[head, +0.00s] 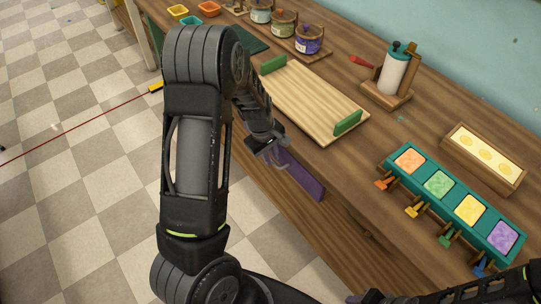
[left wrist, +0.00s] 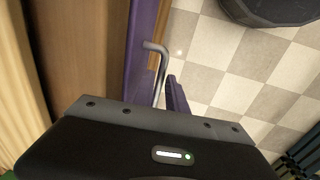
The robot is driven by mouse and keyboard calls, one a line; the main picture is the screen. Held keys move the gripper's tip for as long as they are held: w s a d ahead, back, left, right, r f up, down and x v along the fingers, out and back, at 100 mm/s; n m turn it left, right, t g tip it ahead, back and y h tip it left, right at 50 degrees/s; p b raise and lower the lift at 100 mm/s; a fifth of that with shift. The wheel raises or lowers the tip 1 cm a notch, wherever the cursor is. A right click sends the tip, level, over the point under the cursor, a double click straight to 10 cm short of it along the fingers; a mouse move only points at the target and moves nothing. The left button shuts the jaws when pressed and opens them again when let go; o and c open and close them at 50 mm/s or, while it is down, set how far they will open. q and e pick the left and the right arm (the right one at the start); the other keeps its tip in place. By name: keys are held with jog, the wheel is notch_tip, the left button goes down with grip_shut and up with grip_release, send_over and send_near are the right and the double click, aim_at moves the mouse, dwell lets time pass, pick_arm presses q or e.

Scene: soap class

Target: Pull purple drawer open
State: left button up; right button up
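The purple drawer (head: 302,176) shows as a long front panel below the near edge of the wooden bench. In the left wrist view, its purple face (left wrist: 140,50) runs beside the bench top, with a bent grey handle (left wrist: 156,62) standing out from it. The fingers' opening is unclear. My right arm shows at the bottom right; its fingers cannot be made out.
A wooden tray (head: 300,97) with green handles lies on the bench above the drawer.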

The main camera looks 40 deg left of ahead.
pick_arm(q)
grip_shut()
dwell(1.0)
jog(key=shift+s, duration=0.1)
